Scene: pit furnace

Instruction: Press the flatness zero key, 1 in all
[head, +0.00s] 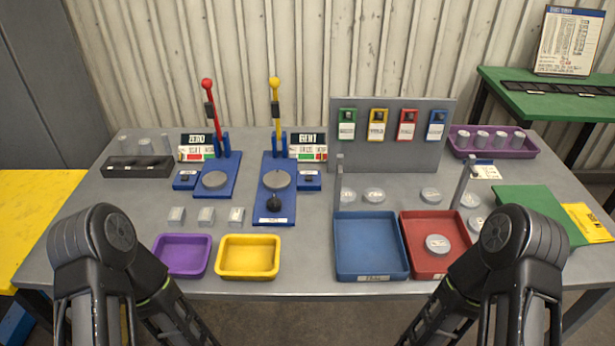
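Two blue gauge stands are on the grey table. The left stand (228,171) has a red-knobbed lever, a round grey disc and a small blue key box (186,179) on its left. The right stand (268,205) has a yellow-knobbed lever, a disc, a black knob and a small blue key box (310,180) on its right. A display stands by each one. The lettering is too small to tell which key is the flatness zero key. My two arms rise at the front left and right; neither gripper shows, and nothing of mine touches the key boxes.
At the front are a purple tray (163,269), a yellow tray (248,275), a blue tray (347,274) and a red tray (410,270). Thin grey posts (338,182) rise behind the blue tray. A grey panel (392,160) with coloured tags stands at the back.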

